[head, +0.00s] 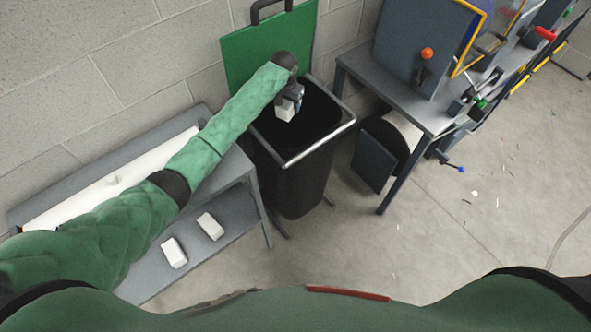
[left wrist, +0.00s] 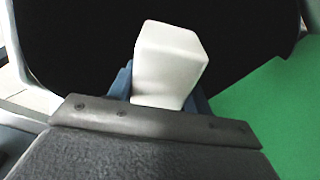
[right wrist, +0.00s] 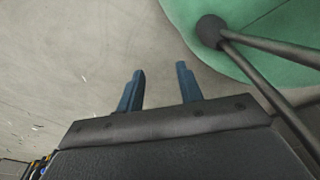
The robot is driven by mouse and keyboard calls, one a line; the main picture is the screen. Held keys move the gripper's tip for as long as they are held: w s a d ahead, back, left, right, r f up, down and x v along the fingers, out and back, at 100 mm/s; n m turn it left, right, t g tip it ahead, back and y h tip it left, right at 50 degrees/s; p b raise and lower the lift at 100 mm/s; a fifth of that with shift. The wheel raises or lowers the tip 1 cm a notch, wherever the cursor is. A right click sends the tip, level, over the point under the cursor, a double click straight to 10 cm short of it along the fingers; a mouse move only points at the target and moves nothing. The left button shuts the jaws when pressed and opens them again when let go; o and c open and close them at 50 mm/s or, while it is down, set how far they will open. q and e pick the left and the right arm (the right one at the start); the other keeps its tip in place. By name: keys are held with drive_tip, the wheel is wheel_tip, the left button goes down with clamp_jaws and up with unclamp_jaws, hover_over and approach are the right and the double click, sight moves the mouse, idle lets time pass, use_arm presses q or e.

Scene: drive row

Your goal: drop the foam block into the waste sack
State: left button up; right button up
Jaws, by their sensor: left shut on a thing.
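A white foam block (head: 285,110) is held in my left gripper (head: 292,103), over the open mouth of the black waste sack (head: 300,180). In the left wrist view the block (left wrist: 168,62) stands out between the blue fingers, with the dark inside of the sack (left wrist: 90,50) behind it. The sack hangs in a frame with a metal rim. My right gripper (right wrist: 160,90) shows only in the right wrist view, with its blue fingers apart and nothing between them, above the concrete floor.
Two white blocks (head: 174,252) (head: 210,226) lie on the lower shelf of the grey bench (head: 240,165) at left. A green panel (head: 240,60) stands behind the sack. A grey table (head: 400,95) with equipment stands at right.

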use_arm(q)
drive_tip(key=shift+f, duration=0.45)
drive_tip(key=shift+f+b, duration=0.15)
drive_tip(key=shift+b, duration=0.3)
use_arm(e)
drive_tip(key=shift+w+a+r, duration=0.1)
drive_tip(key=shift+w+a, duration=0.05)
drive_tip(key=shift+w, duration=0.55)
drive_tip(key=shift+w+a+r, duration=0.1)
drive_tip(key=shift+w, duration=0.6)
use_arm(q)
drive_tip(key=o, duration=1)
use_arm(e)
drive_tip(key=shift+f, duration=0.1)
use_arm(q)
drive_tip(key=shift+r, duration=0.3)
drive_tip(key=r+b, duration=0.1)
drive_tip(key=r, duration=0.2)
drive_tip(key=r+b, duration=0.1)
drive_tip(key=r, duration=0.1)
drive_tip(key=shift+s+a+r+b, duration=0.2)
drive_tip(key=shift+s+r+b, duration=0.1)
drive_tip(key=shift+r, duration=0.05)
drive_tip(key=shift+s+r, duration=0.1)
drive_tip(key=shift+r, duration=0.6)
use_arm(e)
drive_tip(key=w+a+r, duration=0.2)
drive_tip(key=w, duration=0.3)
drive_tip(key=shift+w+r, duration=0.35)
